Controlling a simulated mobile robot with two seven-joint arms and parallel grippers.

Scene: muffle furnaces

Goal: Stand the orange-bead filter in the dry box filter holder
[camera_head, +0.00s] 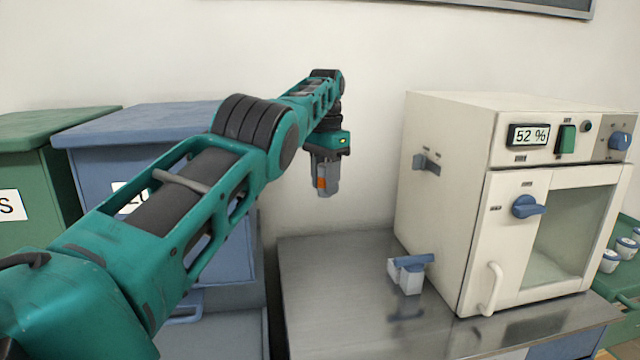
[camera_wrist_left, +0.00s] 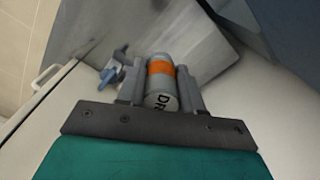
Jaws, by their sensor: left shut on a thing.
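My left gripper (camera_head: 323,176) points down in front of the wall, above the far left part of the metal table. It is shut on the orange-bead filter (camera_head: 327,186), a grey cylinder with an orange band. In the left wrist view the filter (camera_wrist_left: 160,69) sits between the two fingers of the left gripper (camera_wrist_left: 162,88), with dark letters on its pale end. The dry box (camera_head: 449,190) stands on the right, showing "52 %". A grey bracket (camera_head: 428,162) sits on its left side wall, apart from the filter. I cannot tell for certain whether this is the filter holder. My right gripper is out of view.
A small white block with a blue top (camera_head: 410,272) stands on the metal table (camera_head: 335,290), left of the dry box. Blue (camera_head: 140,125) and green (camera_head: 60,130) bins stand on the left. A green tray (camera_head: 615,285) with white-and-blue items lies at far right.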

